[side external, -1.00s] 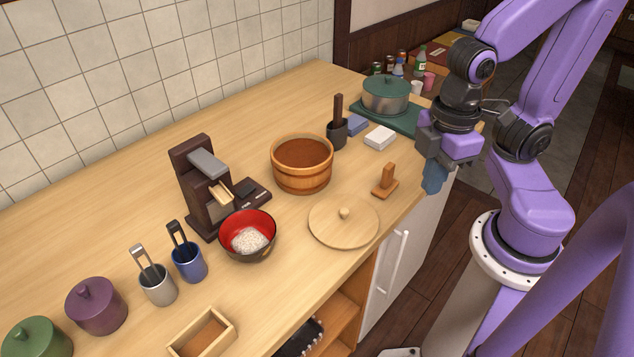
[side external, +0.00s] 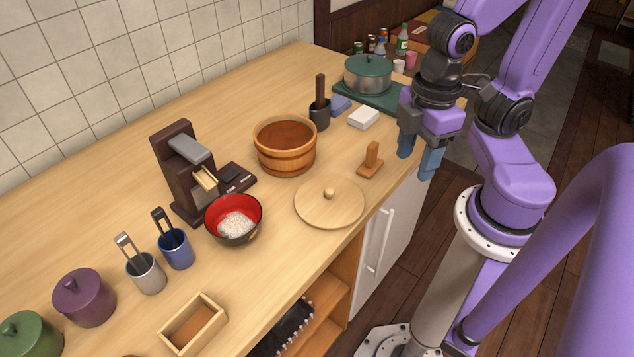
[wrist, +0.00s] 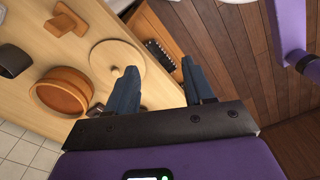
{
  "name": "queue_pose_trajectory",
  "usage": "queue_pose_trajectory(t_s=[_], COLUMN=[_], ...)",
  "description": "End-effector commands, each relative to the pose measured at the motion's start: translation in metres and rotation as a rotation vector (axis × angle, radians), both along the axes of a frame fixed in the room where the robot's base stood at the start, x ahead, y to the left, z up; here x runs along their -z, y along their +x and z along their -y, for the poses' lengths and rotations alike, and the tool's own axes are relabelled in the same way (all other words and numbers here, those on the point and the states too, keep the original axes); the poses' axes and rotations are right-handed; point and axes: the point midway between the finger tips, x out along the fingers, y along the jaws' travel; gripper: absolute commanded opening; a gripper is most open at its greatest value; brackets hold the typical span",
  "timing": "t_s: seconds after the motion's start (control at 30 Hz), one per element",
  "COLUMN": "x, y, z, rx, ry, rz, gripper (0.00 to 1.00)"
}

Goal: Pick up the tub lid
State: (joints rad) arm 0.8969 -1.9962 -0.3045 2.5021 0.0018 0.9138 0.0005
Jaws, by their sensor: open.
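The tub lid (side external: 316,211) is a round, flat, pale wooden disc with a small knob on top. It lies flat on the counter near the front edge, in front of the wooden tub (side external: 286,158). My gripper (side external: 418,164) is open and empty, with its blue fingers apart, to the right of the lid and higher than it, by the counter's edge. In the wrist view the lid (wrist: 122,58) lies beyond the left finger, which hides a little of it; the space between the fingertips (wrist: 159,68) holds nothing.
A wooden stand (side external: 371,162) stands on the counter between the lid and my gripper. A red bowl (side external: 234,209) of white grains is left of the lid. A white block (side external: 363,118) and a lidded pot (side external: 368,76) are at the back. The counter's front edge runs close by the lid.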

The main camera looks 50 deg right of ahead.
Motion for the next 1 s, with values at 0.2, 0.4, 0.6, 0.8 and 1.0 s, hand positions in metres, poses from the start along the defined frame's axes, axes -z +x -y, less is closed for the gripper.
queue_pose_trajectory(t_s=[0.2,0.4,0.6,0.8,1.0], x=[-0.001,-0.004,-0.007,-0.008,-0.009], y=[0.005,0.034,0.072,0.111,0.142], z=[-0.002,-0.01,-0.017,-0.02,-0.017], rx=[-0.035,-0.257,-0.559,-0.863,-1.118], ry=[-0.002,-0.011,-0.021,-0.029,-0.031], rz=[0.001,0.005,0.008,0.008,0.005], gripper=[0.52,0.52,0.52,0.52,0.52])
